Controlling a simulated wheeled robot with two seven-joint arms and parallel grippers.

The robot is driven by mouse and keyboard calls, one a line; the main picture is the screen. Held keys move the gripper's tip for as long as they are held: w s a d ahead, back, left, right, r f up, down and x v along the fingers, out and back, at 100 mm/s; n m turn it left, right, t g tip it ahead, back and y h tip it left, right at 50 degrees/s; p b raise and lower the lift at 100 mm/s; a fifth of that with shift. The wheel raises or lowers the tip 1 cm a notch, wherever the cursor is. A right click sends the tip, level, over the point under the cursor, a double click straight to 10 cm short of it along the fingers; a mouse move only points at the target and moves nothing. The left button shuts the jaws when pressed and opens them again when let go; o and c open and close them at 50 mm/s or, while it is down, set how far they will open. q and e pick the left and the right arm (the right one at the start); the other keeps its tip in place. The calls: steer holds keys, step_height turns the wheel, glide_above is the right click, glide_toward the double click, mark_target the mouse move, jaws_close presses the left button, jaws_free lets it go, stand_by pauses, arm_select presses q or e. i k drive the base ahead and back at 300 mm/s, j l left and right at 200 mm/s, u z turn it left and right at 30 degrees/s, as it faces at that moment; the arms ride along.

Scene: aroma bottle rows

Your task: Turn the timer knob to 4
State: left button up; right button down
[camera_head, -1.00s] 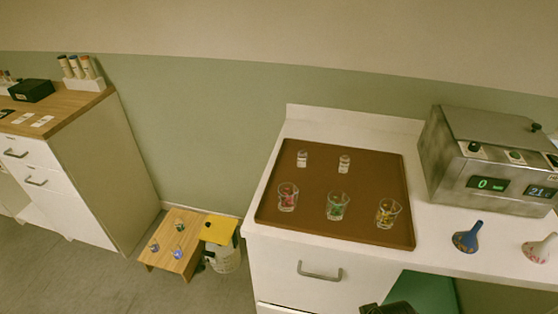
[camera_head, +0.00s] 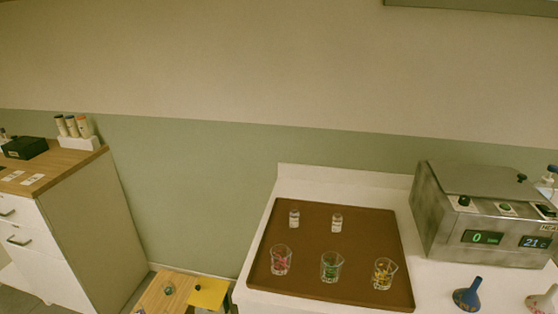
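A metal box-shaped device (camera_head: 455,225) with a closed lid stands on the white counter at the right. Its sloped upper front carries a black knob (camera_head: 464,201), a green button (camera_head: 505,207) and another dark knob (camera_head: 546,211) near the right edge. I cannot read which knob is the timer. The left display (camera_head: 483,238) shows a green 0, and the right display (camera_head: 535,242) shows about 21. Neither of my grippers is in view.
A brown tray (camera_head: 325,298) on the counter holds glasses with coloured contents and two small bottles. A wooden-topped cabinet (camera_head: 60,165) and a low wooden stool (camera_head: 165,290) are at the left.

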mark_target(464, 201)
steer(key=z, duration=1.25)
steer(key=u, duration=0.2)
steer(key=i, duration=0.05)
